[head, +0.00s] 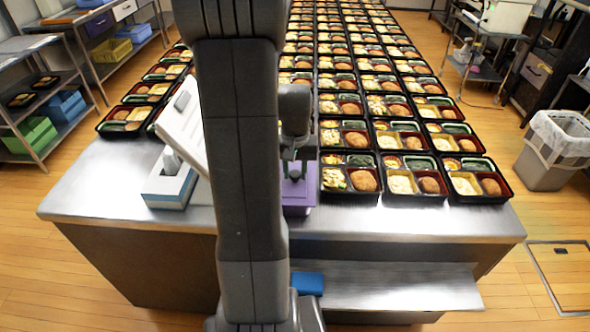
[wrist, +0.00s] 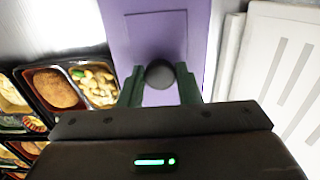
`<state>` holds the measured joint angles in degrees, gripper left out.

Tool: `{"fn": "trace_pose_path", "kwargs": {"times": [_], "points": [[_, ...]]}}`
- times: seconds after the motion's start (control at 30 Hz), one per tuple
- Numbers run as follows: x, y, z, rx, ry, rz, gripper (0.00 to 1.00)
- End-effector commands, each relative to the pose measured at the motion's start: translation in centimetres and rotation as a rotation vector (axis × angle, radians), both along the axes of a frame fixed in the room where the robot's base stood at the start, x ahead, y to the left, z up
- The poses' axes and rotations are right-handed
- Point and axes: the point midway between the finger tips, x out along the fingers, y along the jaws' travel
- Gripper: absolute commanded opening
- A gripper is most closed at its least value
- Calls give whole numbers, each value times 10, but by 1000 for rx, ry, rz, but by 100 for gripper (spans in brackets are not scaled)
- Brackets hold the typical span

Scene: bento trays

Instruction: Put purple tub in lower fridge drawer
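The purple tub (head: 298,197) stands on the steel counter, partly hidden behind my arm in the head view. In the wrist view its purple lid (wrist: 200,20) has a dark round knob (wrist: 160,74) on top. My gripper (head: 294,165) points down over the tub. In the wrist view its two green fingers (wrist: 160,84) stand apart, one on each side of the knob, with purple showing between them. The fingers look open around the knob; any contact is hard to see.
Rows of filled bento trays (head: 360,178) cover the counter to the right and behind. A white and blue holder (head: 168,190) stands close left of the tub. A bin (head: 550,150) stands right.

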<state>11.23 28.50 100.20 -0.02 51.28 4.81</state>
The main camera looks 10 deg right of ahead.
Motion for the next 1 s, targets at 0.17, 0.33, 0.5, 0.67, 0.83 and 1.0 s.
{"fn": "trace_pose_path", "kwargs": {"times": [0.17, 0.33, 0.5, 0.67, 0.83, 1.0], "points": [[0, 0, 0, 0, 0, 0, 51], [0, 0, 0, 0, 0, 0, 51], [1, 0, 9, -1, -4, 0, 51], [1, 0, 38, -1, -6, 0, 51], [1, 0, 77, -1, -7, 0, 51], [1, 0, 106, 0, -4, 0, 51]]}}
